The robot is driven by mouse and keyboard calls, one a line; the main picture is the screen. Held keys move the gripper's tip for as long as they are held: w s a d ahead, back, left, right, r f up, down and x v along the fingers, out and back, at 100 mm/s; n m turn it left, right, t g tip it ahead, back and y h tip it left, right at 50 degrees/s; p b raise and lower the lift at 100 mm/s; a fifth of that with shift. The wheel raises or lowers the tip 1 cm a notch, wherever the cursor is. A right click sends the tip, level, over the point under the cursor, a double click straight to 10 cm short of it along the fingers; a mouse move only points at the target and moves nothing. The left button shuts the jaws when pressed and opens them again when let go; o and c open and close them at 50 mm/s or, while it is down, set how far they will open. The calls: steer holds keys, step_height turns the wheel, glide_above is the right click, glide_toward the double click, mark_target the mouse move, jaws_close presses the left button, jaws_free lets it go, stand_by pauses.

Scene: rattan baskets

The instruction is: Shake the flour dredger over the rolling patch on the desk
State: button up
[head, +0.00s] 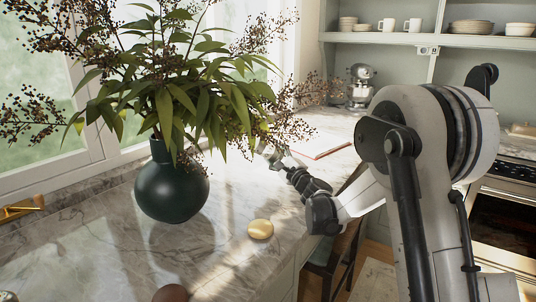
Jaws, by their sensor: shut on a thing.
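My gripper (284,166) is beyond the round gold object, low over the marble desk (232,262) and close to the right side of the plant. It is shut on a small greyish thing (272,154), partly lost among leaves and twigs. I cannot make out its shape well enough to say for sure that it is the flour dredger. A flat, pale board or sheet with a reddish edge (320,147) lies on the desk behind and to the right of my gripper. I cannot tell whether it is the rolling patch.
A dark green vase (171,187) with wide leafy branches stands left of my gripper. The round gold object (260,229) lies near the desk's right edge. A brown round thing (171,293) is at the bottom. A mixer (361,84) stands at the back. A chair (342,245) is below the edge.

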steer(key=w+d+b, duration=0.1)
steer(key=w+d, duration=0.9)
steer(key=w, duration=0.3)
steer(key=shift+w+d, duration=0.15)
steer(key=shift+d, duration=0.2)
stand_by(0.4)
steer(key=shift+s+a+b, duration=0.4)
steer(key=shift+s+a, duration=1.45)
steer(key=shift+s, duration=0.35)
steer(key=shift+s+a+b, duration=0.4)
steer(key=shift+s+a, duration=1.45)
steer(key=shift+s, duration=0.4)
steer(key=shift+s+a+b, duration=0.4)
steer(key=shift+s+a, duration=1.45)
steer(key=shift+s, duration=0.35)
steer(key=shift+w+a, duration=1.8)
steer(key=shift+a, duration=0.3)
steer(key=shift+w+d, duration=5.5)
steer(key=shift+w, duration=1.1)
steer(key=shift+w+a, duration=0.9)
steer(key=shift+a, duration=0.2)
steer(key=shift+w+a, duration=0.9)
steer(key=shift+a, duration=0.15)
steer(key=shift+o, duration=0.2)
steer(key=s+a+b, duration=0.2)
steer(key=s+a, duration=0.9)
steer(key=s, duration=0.2)
steer(key=shift+s, duration=0.15)
